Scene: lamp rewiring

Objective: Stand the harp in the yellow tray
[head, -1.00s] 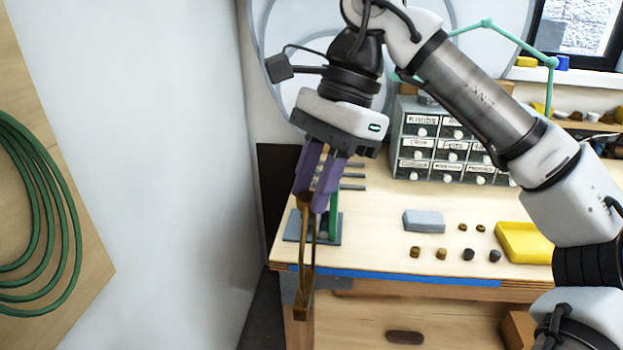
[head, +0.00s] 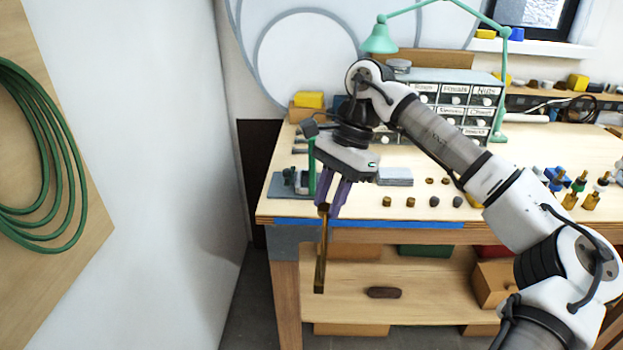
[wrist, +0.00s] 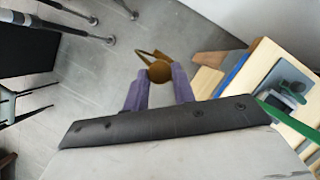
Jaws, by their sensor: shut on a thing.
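My gripper (head: 331,208) has purple fingers that point down and are shut on the harp (head: 322,255), a brass-coloured narrow loop. The harp hangs below the fingertips, in front of the workbench's front edge, its lower end below the bench top level. In the wrist view the harp (wrist: 160,71) shows end-on between the fingertips (wrist: 159,94), with grey floor beyond it.
A green post on a grey base plate (head: 284,187) stands at the bench's left end, close to my gripper. A grey block (head: 395,177) and several small brass and dark parts lie between. A drawer cabinet (head: 470,100) and green lamp (head: 380,38) stand behind.

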